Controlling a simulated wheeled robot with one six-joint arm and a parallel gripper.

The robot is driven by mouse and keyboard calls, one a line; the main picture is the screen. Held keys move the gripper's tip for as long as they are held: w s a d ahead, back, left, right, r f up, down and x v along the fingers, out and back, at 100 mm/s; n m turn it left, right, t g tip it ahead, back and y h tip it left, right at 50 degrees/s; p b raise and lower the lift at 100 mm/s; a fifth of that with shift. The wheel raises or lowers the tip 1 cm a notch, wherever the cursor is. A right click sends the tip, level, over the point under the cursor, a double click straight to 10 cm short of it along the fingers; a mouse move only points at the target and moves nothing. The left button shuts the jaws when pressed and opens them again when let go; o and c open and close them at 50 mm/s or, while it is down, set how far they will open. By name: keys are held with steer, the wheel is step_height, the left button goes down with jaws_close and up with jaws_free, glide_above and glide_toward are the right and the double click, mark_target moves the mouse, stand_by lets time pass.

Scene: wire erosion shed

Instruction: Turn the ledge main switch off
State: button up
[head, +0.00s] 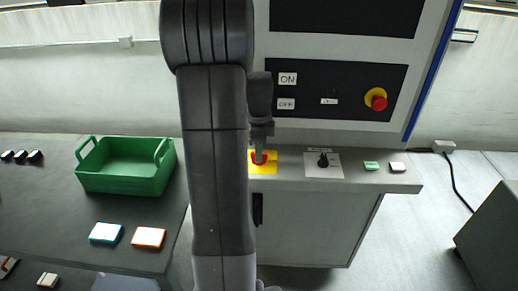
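A red switch (255,160) on a yellow plate (269,169) sits on the grey ledge (375,182) of the machine; it looks like the main switch. My gripper (259,152) points down right at the red switch, its fingertips overlapping it in the picture. Whether the fingers are shut on it or open around it cannot be told. The gripper and arm cover part of the switch and plate, so its setting is not readable. A black knob (323,160) on a white plate stands to the right on the same ledge.
The upright panel (345,80) behind carries ON and OFF labels and a red stop button (377,98) on yellow. Two small blocks (397,168) lie at the ledge's right. A green crate (125,184) and several small items occupy the dark table (60,215) at left.

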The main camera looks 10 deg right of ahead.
steer(key=shift+c, duration=0.4)
jaws_close()
steer(key=shift+n, duration=0.3)
steer(key=n, duration=0.3)
steer(key=shift+n, duration=0.3)
steer(key=n, duration=0.4)
steer(key=shift+n, duration=0.3)
steer(key=n, duration=0.4)
steer(key=shift+n, duration=2.5)
